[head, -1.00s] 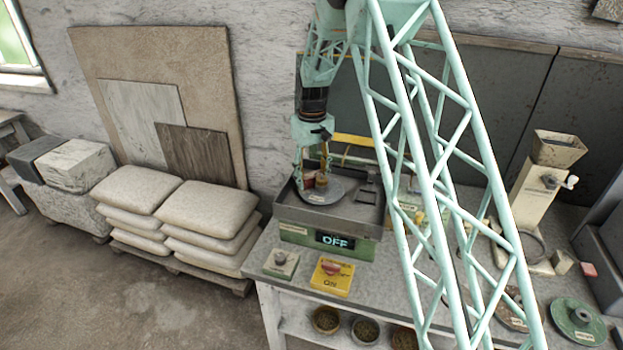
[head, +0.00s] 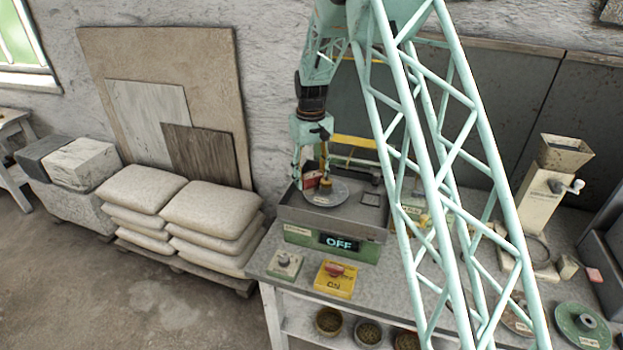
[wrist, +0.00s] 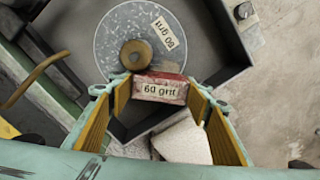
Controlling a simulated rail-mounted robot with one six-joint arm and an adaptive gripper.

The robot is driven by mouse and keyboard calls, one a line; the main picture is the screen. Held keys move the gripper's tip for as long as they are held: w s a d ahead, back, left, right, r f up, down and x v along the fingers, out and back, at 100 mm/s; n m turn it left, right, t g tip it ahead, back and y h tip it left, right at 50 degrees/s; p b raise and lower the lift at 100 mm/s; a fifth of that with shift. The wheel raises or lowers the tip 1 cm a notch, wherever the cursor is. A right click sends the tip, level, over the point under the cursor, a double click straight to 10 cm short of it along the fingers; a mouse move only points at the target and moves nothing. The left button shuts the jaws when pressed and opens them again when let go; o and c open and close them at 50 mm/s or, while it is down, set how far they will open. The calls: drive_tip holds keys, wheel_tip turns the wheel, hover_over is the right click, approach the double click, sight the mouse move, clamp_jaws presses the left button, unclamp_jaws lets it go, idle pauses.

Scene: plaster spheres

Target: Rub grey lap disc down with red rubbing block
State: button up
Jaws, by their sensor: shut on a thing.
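The grey lap disc (head: 338,194) lies in the dark tray of the lapping machine. It shows in the wrist view (wrist: 112,62) with a "60 grit" label and a round brass knob (wrist: 135,55) at its middle. My gripper (head: 313,181) is at the disc's left side. In the wrist view my gripper (wrist: 160,92) is shut on the red rubbing block (wrist: 160,90), whose pale face reads "60 grit". The block overlaps the disc's near edge beside the knob. I cannot tell whether it touches the disc.
The machine's display (head: 339,243) reads OFF. A yellow switch box (head: 335,279) and a grey knob box (head: 284,265) stand in front. Stacked pale sacks (head: 212,215) are left of the bench.

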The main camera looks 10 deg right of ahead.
drive_tip(key=shift+r, duration=0.2)
drive_tip(key=shift+r+p, duration=0.55)
drive_tip(key=shift+r, duration=0.55)
drive_tip(key=shift+r, duration=0.1)
drive_tip(key=shift+r+p, duration=0.85)
drive_tip(key=shift+r, duration=1.05)
